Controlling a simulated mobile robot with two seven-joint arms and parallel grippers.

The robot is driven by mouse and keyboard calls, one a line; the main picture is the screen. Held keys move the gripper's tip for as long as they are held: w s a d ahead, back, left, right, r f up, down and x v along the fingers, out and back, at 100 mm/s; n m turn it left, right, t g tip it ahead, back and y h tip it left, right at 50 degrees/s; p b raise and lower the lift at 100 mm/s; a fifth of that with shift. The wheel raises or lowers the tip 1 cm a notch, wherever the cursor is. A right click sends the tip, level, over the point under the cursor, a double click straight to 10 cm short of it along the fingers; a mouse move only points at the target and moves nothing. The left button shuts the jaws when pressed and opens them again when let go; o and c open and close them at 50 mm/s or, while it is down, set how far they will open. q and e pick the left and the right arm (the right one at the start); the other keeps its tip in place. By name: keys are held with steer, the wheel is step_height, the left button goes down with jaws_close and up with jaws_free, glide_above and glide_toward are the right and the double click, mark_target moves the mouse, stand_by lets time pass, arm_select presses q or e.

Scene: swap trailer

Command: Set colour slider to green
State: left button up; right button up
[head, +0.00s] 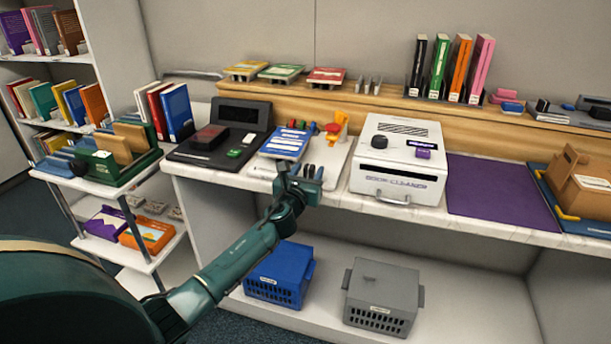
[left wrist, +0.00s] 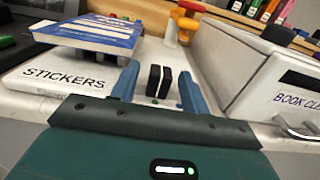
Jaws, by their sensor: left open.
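A white station marked STICKERS (head: 338,163) lies on the counter, and its front and label show in the left wrist view (left wrist: 45,85). Two black upright tabs (left wrist: 160,82), which look like the slider knob, stand at its front edge, with small green dots near their base. My left gripper (head: 306,172) is in front of the station. In the left wrist view its blue fingers (left wrist: 158,88) are open, one on each side of the black tabs, with gaps showing. I cannot tell which colour the slider is set to. My right gripper is not in view.
A blue book (head: 285,145) lies on the station left of the gripper. A yellow, orange and red fixture (head: 335,130) stands behind. A white book cleaner (head: 400,160) is close on the right. Blue (head: 280,275) and grey (head: 383,295) crates stand on the shelf below.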

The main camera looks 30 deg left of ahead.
arm_select(q)
steer(key=p+v, duration=0.1)
steer(key=v, duration=1.2)
steer(key=shift+s+a+f, duration=0.1)
